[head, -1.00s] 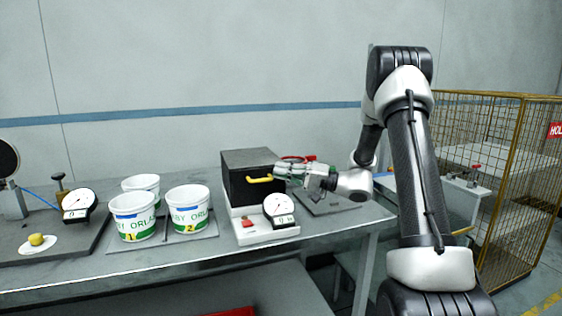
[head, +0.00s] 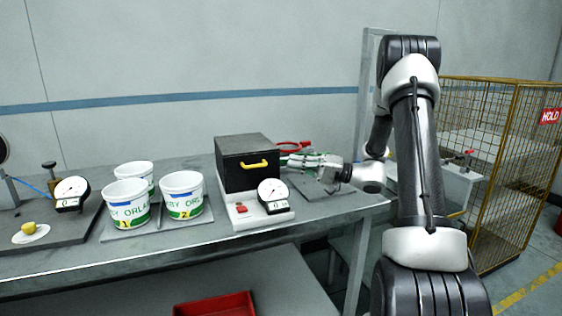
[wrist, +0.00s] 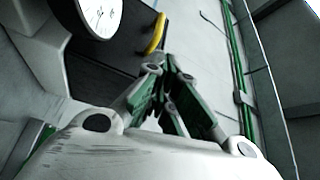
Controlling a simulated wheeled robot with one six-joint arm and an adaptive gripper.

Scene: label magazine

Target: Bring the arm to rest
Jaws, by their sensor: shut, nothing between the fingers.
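My gripper (head: 289,160) is at the right side of the black box in the head view, its fingers pointing left. The fingers are together and hold nothing. In the wrist view my gripper (wrist: 163,75) also shows, with the yellow handle (wrist: 155,34) just beyond the fingertips. The black box (head: 233,165) with its yellow handle (head: 254,163) stands on a white base with a dial (head: 272,194). In the head view the fingers look apart from the handle; the wrist view does not settle the exact distance.
White tubs (head: 183,193) with green labels stand left of the box on grey plates. A red bin (head: 214,306) is below the bench. A wire cage (head: 508,165) with a HOLD sign stands right.

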